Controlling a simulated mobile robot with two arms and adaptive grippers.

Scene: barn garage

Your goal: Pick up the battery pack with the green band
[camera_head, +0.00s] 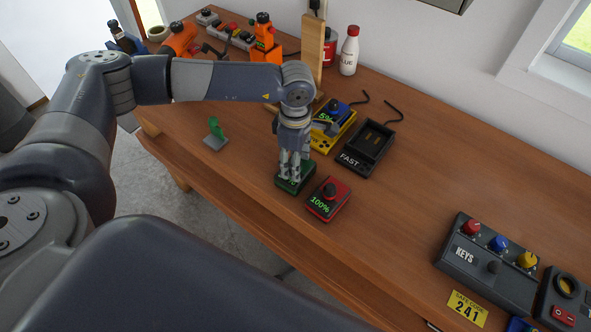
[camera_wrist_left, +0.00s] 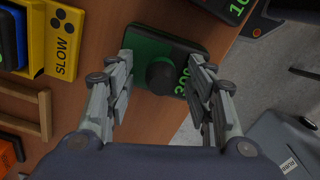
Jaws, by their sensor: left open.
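The battery pack with the green band (camera_head: 296,187) lies on the workbench, partly hidden under my left gripper (camera_head: 291,172). In the left wrist view the pack (camera_wrist_left: 182,49) is dark with a green end, a round black knob on top and green digits partly covered by a finger. My left gripper's fingers (camera_wrist_left: 163,78) are open on either side of the knob, apart from it as far as I can tell. My right gripper is not in view.
A red-banded pack (camera_head: 328,199) reading 100% lies just right of the green one. Behind stand a yellow SLOW charger (camera_head: 325,142) holding a blue pack and an empty black FAST charger (camera_head: 366,148). A small green-topped stand (camera_head: 215,140) is to the left.

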